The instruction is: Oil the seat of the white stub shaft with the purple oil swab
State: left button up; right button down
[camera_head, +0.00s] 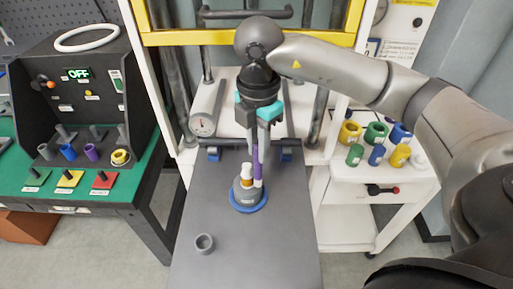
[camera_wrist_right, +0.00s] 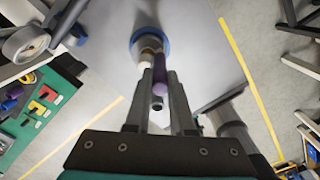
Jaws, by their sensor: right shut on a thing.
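The purple oil swab (camera_head: 258,168) is upright in my right gripper (camera_head: 258,150), which is shut on it. It also shows between the fingers in the right wrist view (camera_wrist_right: 160,82). Just left of the swab stands what looks like the white stub shaft (camera_head: 247,171), with an orange-brown part below its white top. It rises from a grey holder with a blue round base (camera_head: 249,205) on the grey table. The swab's lower end is beside the shaft, close to the holder; I cannot tell whether they touch. My left gripper is not in view.
A small grey ring (camera_head: 204,243) lies on the grey table (camera_head: 250,255), whose front is otherwise clear. A yellow-and-white frame stands behind. At right, a white cart (camera_head: 350,185) holds several coloured rings and cylinders. At left, a green bench (camera_head: 130,190) carries a black test box (camera_head: 75,95) reading OFF.

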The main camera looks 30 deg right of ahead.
notch_tip(320, 180, up, 9)
jog(key=s+p, duration=0.1)
jog(key=p, duration=0.5)
jog(key=shift+d+p, duration=0.35)
jog(key=shift+p, duration=0.05)
jog(key=shift+f, duration=0.1)
dwell(0.4)
